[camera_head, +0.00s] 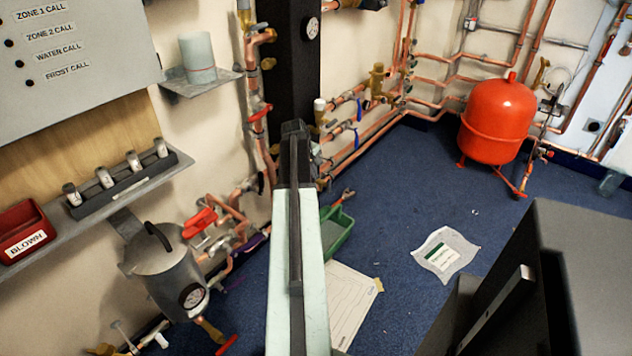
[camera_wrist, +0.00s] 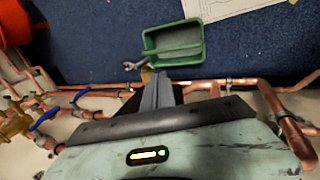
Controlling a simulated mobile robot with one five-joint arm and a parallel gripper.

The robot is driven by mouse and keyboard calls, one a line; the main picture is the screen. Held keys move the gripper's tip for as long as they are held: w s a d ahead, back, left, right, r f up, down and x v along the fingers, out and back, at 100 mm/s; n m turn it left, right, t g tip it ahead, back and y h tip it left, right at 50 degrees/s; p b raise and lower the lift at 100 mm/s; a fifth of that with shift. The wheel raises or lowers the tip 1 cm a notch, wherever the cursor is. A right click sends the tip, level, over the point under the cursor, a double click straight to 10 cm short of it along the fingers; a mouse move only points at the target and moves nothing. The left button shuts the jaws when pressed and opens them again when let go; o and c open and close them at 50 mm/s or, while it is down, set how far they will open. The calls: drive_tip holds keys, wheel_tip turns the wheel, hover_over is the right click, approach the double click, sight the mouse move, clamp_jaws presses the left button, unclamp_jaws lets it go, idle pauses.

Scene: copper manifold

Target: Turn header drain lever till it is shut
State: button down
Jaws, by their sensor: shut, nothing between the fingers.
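Several levers show on the copper pipework, and no label tells which is the header drain lever. In the head view there are blue levers (camera_head: 358,108) on the back wall pipes, a red lever (camera_head: 260,113) on the upright pipe, a larger red lever (camera_head: 198,221) lower left, and a red lever (camera_head: 227,345) at the bottom edge. The wrist view shows blue levers (camera_wrist: 45,118) at left. My gripper (camera_wrist: 160,77) is shut and empty, over the copper pipe along the floor edge. In the head view my arm hides the gripper.
A green tray (camera_wrist: 148,40) lies on the blue floor, with a wrench (camera_wrist: 136,65) beside it. A steel pot with a gauge (camera_head: 165,270) hangs at left. A red vessel (camera_head: 495,118) stands at the back.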

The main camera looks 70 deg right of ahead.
sight(329, 186)
drive_tip(key=d+f+b, duration=0.2)
drive_tip(key=f+b, duration=0.1)
drive_tip(key=s+d+f+b, duration=0.1)
drive_tip(key=d+f+b, duration=0.1)
drive_tip(key=f+b, duration=0.1)
drive_tip(key=d+f+b, duration=0.2)
drive_tip(key=f+b, duration=0.1)
drive_tip(key=shift+s+d+f, duration=0.15)
drive_tip(key=shift+d, duration=0.15)
drive_tip(key=shift+s+d, duration=0.2)
drive_tip(key=shift+d, duration=0.2)
